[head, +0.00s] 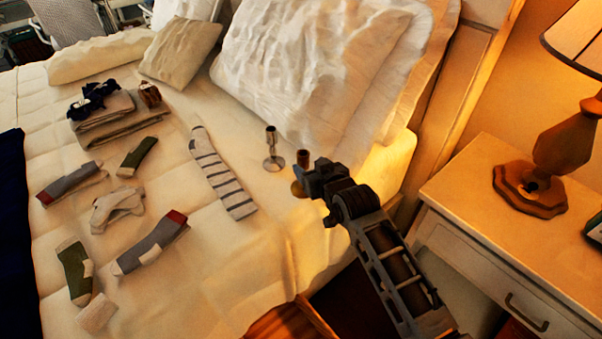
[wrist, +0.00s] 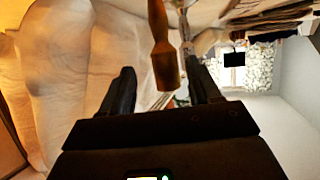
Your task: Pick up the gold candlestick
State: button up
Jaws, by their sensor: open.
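The gold candlestick stands on the bed near its right edge; its dark brownish-gold cup (head: 303,158) shows just beyond my gripper (head: 312,180) in the head view. Part of its round gold base shows below, and my gripper hides the stem between. In the wrist view the candlestick (wrist: 165,60) appears between the two fingers of my gripper (wrist: 162,85), with a gap on each side. The fingers are apart, and the candlestick is not gripped.
A silver candlestick (head: 272,150) stands close by on the left. A striped sock (head: 222,173) and several other socks lie farther left. Pillows (head: 310,65) are behind. A nightstand (head: 500,235) with a lamp (head: 560,150) is at right.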

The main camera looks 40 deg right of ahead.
aim_at(303, 155)
jog(key=shift+a+x, duration=0.15)
jog(key=shift+x, duration=1.4)
jog(key=shift+a+x, duration=0.2)
jog(key=shift+x, duration=1.3)
jog(key=shift+w, duration=0.1)
jog(key=shift+c, duration=0.3)
grip_shut()
jog(key=shift+r, duration=0.1)
